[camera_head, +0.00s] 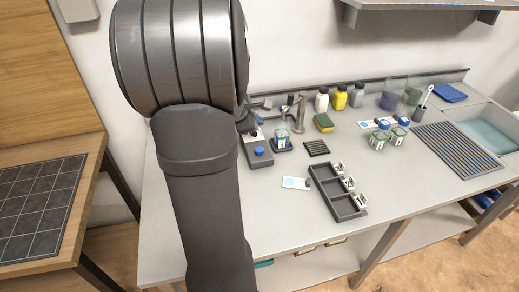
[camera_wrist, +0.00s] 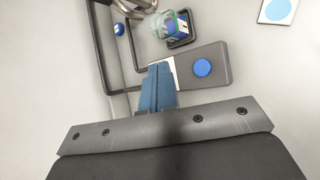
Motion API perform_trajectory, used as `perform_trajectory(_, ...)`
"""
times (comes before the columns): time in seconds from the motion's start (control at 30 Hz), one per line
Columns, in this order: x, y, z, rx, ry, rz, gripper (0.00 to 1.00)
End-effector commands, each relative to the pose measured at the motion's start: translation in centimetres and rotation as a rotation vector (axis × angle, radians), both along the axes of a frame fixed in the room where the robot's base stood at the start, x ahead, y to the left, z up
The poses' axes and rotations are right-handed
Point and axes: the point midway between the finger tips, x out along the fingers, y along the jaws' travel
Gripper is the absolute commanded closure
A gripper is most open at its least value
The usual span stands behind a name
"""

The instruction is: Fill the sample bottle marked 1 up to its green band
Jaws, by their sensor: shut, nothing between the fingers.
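A small clear bottle (camera_head: 281,138) with green, blue and white markings stands on a dark square pad under the metal tap (camera_head: 299,112). It also shows in the wrist view (camera_wrist: 172,27); I cannot read its number or liquid level. Left of it lies a grey control box (camera_head: 258,153) with a round blue button, seen larger in the wrist view (camera_wrist: 202,67). My gripper (camera_wrist: 160,68) is shut and empty, its blue fingertips over the pale end of that box. I cannot tell whether they touch it. My arm partly hides this area in the head view.
A three-compartment tray (camera_head: 345,207) and a blue-dot card (camera_head: 295,183) lie in front. A sponge (camera_head: 323,122), a black grate (camera_head: 316,148) and several back-row containers stand near the tap. The front right counter is clear.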

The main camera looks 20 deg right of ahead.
Motion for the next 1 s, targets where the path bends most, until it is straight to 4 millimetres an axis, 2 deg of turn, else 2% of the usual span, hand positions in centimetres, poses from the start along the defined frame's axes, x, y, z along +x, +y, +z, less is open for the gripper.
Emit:
perform_trajectory(0.37,0.0,0.0,-0.4,0.0,0.001,-0.002,1.0)
perform_trajectory(1.0,0.0,0.0,-8.0,0.001,0.002,-0.004,1.0)
